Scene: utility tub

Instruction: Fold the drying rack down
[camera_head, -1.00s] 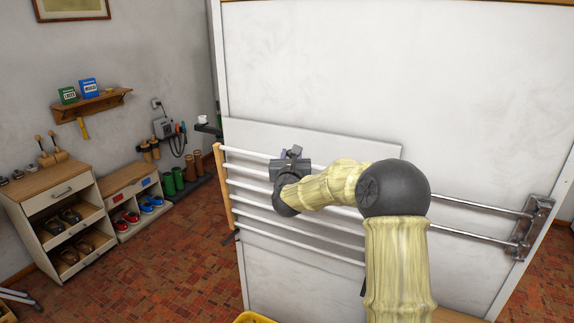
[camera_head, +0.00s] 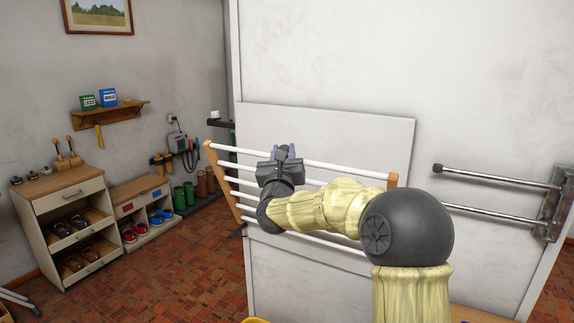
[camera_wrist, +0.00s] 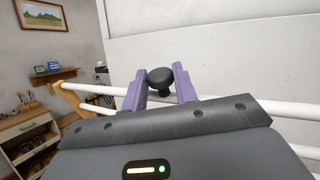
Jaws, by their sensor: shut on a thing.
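The drying rack (camera_head: 340,169) has white bars between wooden side rails and stands in front of a pale panel on the white wall. It leans out from the panel at the top. Its left rail (camera_head: 221,182) is in full view; my arm hides part of the lower bars and right side. My gripper (camera_head: 286,153) is at the top bar. In the wrist view, a black knob (camera_wrist: 160,77) stands between the purple fingers of my gripper (camera_wrist: 160,91), which is shut on it. White bars (camera_wrist: 285,108) run to both sides behind the gripper.
A metal double-bar rail (camera_head: 500,176) sticks out from the wall at right. A shoe cabinet (camera_head: 70,192), a low bench (camera_head: 140,195), boots (camera_head: 184,196) and a wall shelf (camera_head: 110,113) are at left. Open tiled floor (camera_head: 185,265) lies between them and the rack.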

